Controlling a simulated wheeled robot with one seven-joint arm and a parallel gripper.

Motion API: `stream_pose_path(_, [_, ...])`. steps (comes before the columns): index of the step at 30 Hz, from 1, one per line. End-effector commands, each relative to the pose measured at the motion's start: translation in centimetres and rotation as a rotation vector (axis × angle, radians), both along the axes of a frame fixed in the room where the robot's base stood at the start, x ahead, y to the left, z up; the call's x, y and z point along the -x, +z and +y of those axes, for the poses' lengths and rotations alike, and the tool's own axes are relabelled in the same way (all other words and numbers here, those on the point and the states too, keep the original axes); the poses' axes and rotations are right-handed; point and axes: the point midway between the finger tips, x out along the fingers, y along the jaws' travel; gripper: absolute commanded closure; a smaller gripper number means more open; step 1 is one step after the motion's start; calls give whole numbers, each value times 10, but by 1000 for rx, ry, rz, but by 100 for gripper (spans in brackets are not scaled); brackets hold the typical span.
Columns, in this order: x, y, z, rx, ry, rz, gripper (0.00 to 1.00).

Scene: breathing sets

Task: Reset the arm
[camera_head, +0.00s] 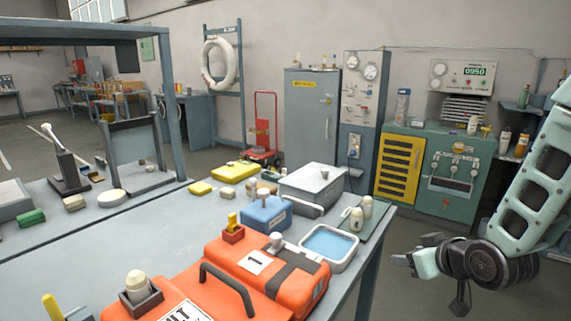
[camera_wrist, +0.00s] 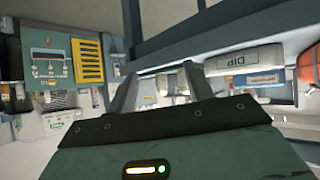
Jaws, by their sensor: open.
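My arm (camera_head: 530,195) comes in from the right edge of the head view, bent at a dark round joint. My gripper (camera_head: 402,259) points left, beyond the right edge of the workbench (camera_head: 375,245), and appears clear of it. In the wrist view my gripper (camera_wrist: 159,78) shows two grey fingers spread apart with nothing held between them.
On the bench are an orange case (camera_head: 262,270), a water tray (camera_head: 329,243), a blue box (camera_head: 265,213), a grey lidded box (camera_head: 312,182) and small bottles (camera_head: 356,218). A green console with a yellow panel (camera_head: 398,168) stands behind. Open floor (camera_head: 415,220) lies between console and bench.

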Motion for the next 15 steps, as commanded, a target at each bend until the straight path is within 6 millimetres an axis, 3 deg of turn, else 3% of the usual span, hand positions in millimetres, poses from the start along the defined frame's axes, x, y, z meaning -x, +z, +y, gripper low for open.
stream_pose_path(7, [57, 15, -32, 61, -151, 333, 49])
stream_pose_path(15, [130, 36, -45, 43, -283, 628, 49])
